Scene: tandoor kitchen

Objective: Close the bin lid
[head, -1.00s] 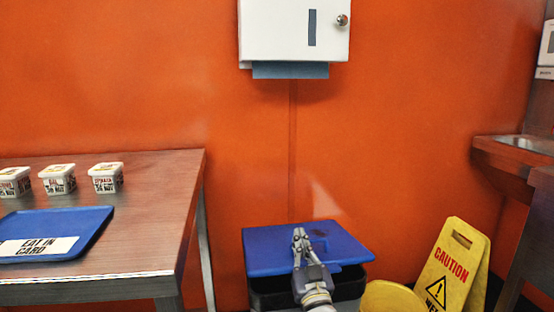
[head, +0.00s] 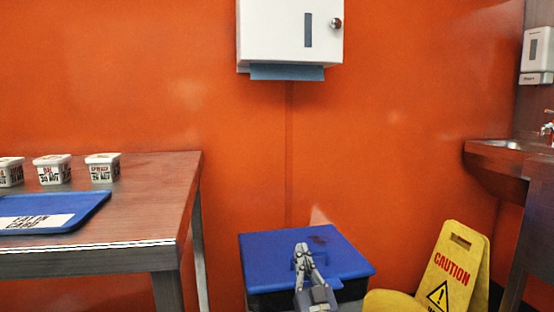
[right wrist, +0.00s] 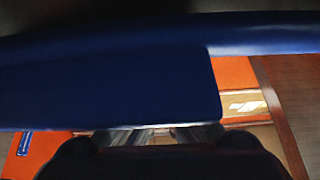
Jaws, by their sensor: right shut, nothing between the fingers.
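The blue bin lid (head: 275,262) is at the bottom centre of the head view, close over the top of the dark bin (head: 262,302). It lies almost flat; I cannot tell whether it sits fully on the rim. My right gripper (head: 302,248) is shut and empty, its fingers over the lid's front middle. Whether they touch it is unclear. In the right wrist view the lid (right wrist: 110,85) fills much of the picture, close to the fingers (right wrist: 158,135). My left gripper is not in view.
A yellow caution sign (head: 455,262) and a yellow rounded object (head: 390,302) stand right of the bin. A table (head: 150,200) with a blue tray (head: 85,215) and white tubs (head: 103,168) is at left. A white dispenser (head: 285,35) hangs above; a sink (head: 490,155) is at right.

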